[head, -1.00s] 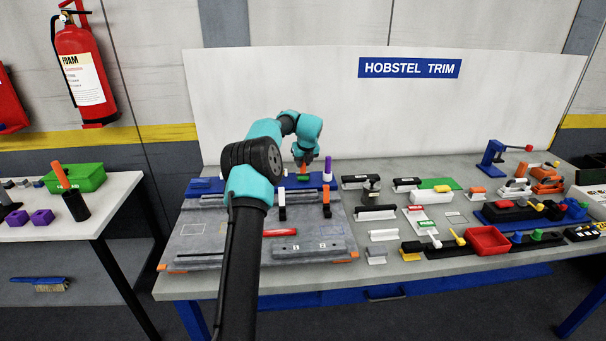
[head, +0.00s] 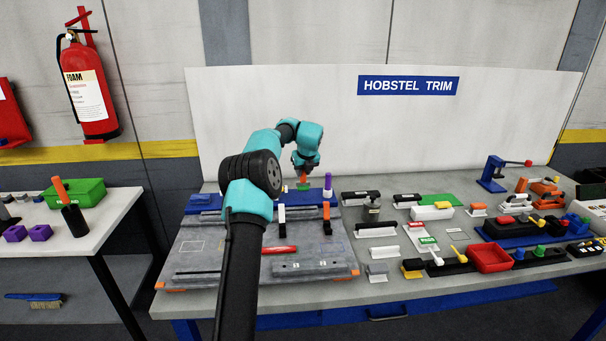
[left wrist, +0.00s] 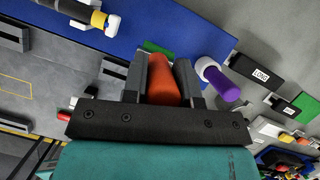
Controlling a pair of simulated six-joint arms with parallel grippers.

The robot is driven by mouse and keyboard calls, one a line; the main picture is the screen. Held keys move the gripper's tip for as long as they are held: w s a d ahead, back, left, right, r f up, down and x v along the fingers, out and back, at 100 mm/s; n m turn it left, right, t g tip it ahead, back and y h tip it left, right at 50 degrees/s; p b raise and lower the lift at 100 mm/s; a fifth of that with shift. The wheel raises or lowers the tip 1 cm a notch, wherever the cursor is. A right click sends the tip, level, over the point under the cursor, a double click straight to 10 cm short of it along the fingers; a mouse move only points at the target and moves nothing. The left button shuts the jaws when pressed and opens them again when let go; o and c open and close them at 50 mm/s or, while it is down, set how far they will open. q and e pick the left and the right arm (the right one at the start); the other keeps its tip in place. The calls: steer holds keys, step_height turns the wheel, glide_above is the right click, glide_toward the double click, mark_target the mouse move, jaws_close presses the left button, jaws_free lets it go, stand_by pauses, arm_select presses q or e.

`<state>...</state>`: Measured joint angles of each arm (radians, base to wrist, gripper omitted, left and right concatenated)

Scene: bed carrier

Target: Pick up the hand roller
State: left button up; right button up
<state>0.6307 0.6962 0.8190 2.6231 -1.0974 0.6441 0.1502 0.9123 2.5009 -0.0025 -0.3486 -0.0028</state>
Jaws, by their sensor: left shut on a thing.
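My left gripper (head: 304,171) is over the blue rack (head: 240,194) at the back of the grey carrier. It is shut on an upright orange handle (head: 302,178), taken to be the hand roller's. In the left wrist view the orange handle (left wrist: 160,80) stands between the two dark fingers of my left gripper (left wrist: 159,72), with a green patch (left wrist: 156,47) just beyond it. The lower end of this tool is hidden, so I cannot tell whether it is clear of the rack. My right gripper is not in view.
A purple-handled tool (left wrist: 222,85) with a white part is close beside the right finger. A black, white and yellow tool (left wrist: 95,17) lies farther left. A red piece (head: 280,249) lies on the carrier. Several tools and a red tray (head: 490,260) crowd the bench to the right.

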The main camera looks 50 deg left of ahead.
arm_select(q)
steer(key=s+d+r, duration=0.1)
steer(key=s+d, duration=0.9)
steer(key=d, duration=0.1)
steer(key=shift+d+r, duration=0.2)
steer(key=shift+d, duration=0.05)
steer(key=shift+s, duration=0.1)
